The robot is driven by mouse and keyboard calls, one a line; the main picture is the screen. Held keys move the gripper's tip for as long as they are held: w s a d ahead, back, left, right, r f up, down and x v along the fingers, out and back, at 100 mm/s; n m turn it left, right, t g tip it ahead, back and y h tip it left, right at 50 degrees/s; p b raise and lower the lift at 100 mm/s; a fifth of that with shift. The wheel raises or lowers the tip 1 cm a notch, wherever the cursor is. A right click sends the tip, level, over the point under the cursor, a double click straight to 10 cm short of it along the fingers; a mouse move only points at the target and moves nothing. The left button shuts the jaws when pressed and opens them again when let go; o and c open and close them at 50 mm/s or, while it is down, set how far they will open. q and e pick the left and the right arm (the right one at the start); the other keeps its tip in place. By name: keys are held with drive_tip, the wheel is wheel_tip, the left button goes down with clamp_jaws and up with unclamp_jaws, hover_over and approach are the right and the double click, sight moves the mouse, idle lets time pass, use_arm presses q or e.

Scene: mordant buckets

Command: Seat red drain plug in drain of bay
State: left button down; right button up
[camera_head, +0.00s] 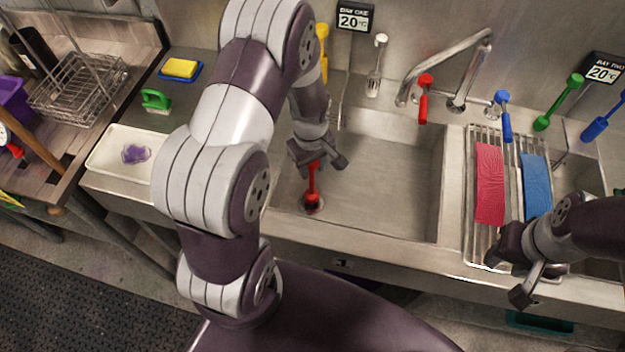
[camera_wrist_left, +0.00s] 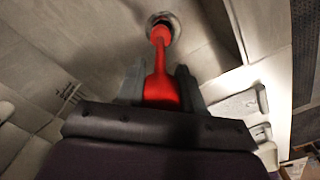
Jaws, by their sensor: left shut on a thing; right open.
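The red drain plug (camera_head: 313,184) has a long handle and stands nearly upright in the left sink bay (camera_head: 385,190). My left gripper (camera_head: 318,160) is shut on the upper part of its handle. The plug also shows between the fingers in the left wrist view (camera_wrist_left: 160,80). Its lower end is at the round metal drain (camera_wrist_left: 172,20), which also shows in the head view (camera_head: 311,205). I cannot tell whether it is fully seated or just over the hole. My right gripper (camera_head: 501,279) is open and empty near the front of the rack.
A wire rack (camera_head: 470,190) with a red cloth (camera_head: 490,183) and a blue cloth (camera_head: 537,184) covers part of the right bay. A faucet (camera_head: 445,65) rises behind the bays. A white tray (camera_head: 110,160) stands left. The left bay's floor is otherwise clear.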

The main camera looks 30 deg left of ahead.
sight(311, 193)
use_arm(q)
drive_tip(key=f, duration=0.3)
drive_tip(key=shift+s+f, duration=0.35)
drive_tip(key=shift+w+f, duration=0.1)
drive_tip(key=shift+f, duration=0.2)
drive_tip(key=c, duration=0.7)
unclamp_jaws()
